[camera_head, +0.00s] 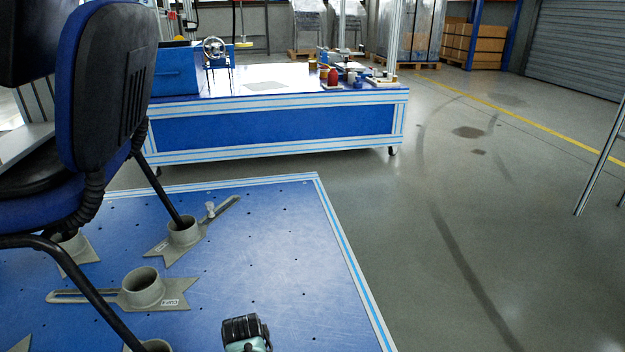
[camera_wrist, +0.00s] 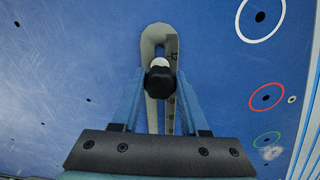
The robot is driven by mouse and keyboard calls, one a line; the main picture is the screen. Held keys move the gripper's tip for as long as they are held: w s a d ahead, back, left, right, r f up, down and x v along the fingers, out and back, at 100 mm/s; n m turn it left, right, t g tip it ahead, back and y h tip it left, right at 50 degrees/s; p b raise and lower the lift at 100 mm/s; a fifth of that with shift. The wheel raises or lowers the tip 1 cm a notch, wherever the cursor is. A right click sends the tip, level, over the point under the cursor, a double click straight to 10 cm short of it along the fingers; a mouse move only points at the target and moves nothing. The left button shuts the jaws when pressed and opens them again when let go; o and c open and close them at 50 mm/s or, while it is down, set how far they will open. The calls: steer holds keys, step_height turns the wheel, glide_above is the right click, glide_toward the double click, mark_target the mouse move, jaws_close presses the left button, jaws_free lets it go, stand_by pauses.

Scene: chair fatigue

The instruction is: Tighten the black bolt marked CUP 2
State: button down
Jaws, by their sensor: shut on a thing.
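In the wrist view my gripper (camera_wrist: 160,88) is shut on a black bolt head (camera_wrist: 161,78), with one finger on each side of it. A pale round piece shows just beyond the black head. The bolt sits at the slot of a grey slotted bracket arm (camera_wrist: 158,36) lying on the blue plate. No marking is readable on the held bolt. In the head view a grey cup bracket (camera_head: 143,288) carries a small white label too small to read surely. Behind it, another cup bracket (camera_head: 183,235) has a pale bolt (camera_head: 210,209) in its slotted arm.
The blue perforated platform (camera_head: 270,240) holds the brackets, with a blue and black chair (camera_head: 110,100) standing at left. Coloured rings, including a red ring (camera_wrist: 266,97), mark the plate. A blue workbench (camera_head: 270,130) stands behind; clear floor lies right.

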steer(key=m, duration=0.3)
steer(key=shift+m, duration=0.3)
steer(key=m, duration=0.4)
steer(key=shift+c, duration=2.2)
jaws_free()
steer(key=n, duration=0.3)
steer(key=shift+n, duration=0.4)
